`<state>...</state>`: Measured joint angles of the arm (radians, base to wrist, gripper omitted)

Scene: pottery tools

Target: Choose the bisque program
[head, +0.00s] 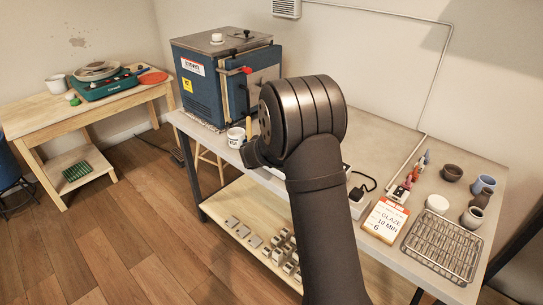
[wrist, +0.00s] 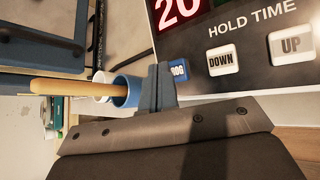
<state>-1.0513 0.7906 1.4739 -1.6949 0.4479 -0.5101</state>
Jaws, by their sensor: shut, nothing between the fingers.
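A control panel (wrist: 240,75) fills the upper right of the wrist view. It has a red lit display (wrist: 178,12) reading about 20, the words HOLD TIME, and white DOWN (wrist: 222,61) and UP (wrist: 291,43) buttons. A small blue button (wrist: 180,70) sits left of DOWN, its lettering partly hidden by my gripper. My gripper (wrist: 165,72) is shut and empty, its fingertips over or beside this button; I cannot tell whether they touch it. In the head view my arm hides most of the panel and the fingertips. The blue kiln (head: 222,75) stands at the back left of the bench.
A white mug (head: 235,137) is by the kiln.

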